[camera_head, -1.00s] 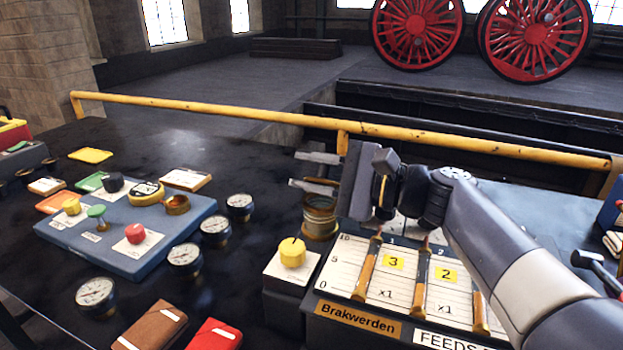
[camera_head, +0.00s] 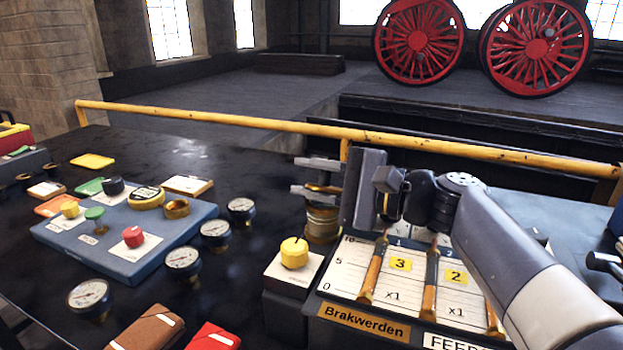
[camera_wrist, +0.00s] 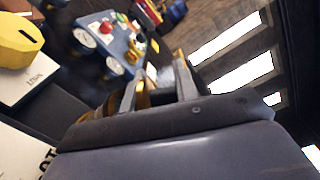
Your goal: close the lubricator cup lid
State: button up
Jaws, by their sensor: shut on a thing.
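The brass lubricator cup (camera_head: 322,224) stands on the dark bench, left of the white lever panel. A thin brass piece, seemingly its lid (camera_head: 326,187), shows above the cup at the lower finger. My gripper (camera_head: 317,176) points left over the cup, its two grey fingers one above the other, shut on this lid. In the wrist view, the gripper (camera_wrist: 158,88) has brass between and beside its fingers. The fingers and gripper body hide much of the lid, so its exact angle and any gap to the cup cannot be told.
A yellow knob (camera_head: 294,252) on a block stands just in front of the cup. The lever panel (camera_head: 400,270) lies under my arm. A yellow rail (camera_head: 250,125) runs behind. Several gauges and a blue control plate (camera_head: 130,240) lie left.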

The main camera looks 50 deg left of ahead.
dwell(0.6)
jog(key=o, duration=0.8)
jog(key=shift+f, duration=0.1)
